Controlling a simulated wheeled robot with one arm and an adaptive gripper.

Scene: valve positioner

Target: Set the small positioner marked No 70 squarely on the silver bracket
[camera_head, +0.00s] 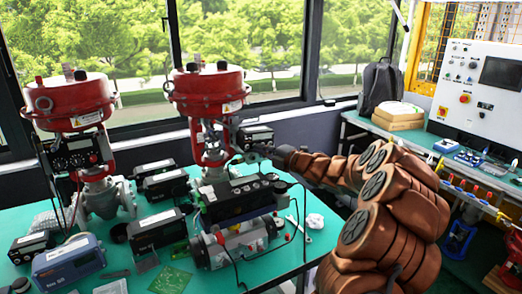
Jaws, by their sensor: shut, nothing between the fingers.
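A small dark positioner (256,136) with a pale label is at the right red valve's yoke, just beyond my gripper. Its marking is too small to read, so I cannot tell if it is No 70. My gripper (250,152) is shut and empty, close below this positioner; I cannot tell whether they touch. The silver bracket is largely hidden or too small to make out behind the positioner and gripper. The right valve (210,90) has a red actuator and stands upright on the green table (300,255).
A left red valve (70,105) carries another black positioner (75,153). Several dark units, a blue box (68,262) and a large black unit (238,200) crowd the table. A crumpled white piece (315,221) and a wrench lie right of them. A control cabinet (485,95) stands far right.

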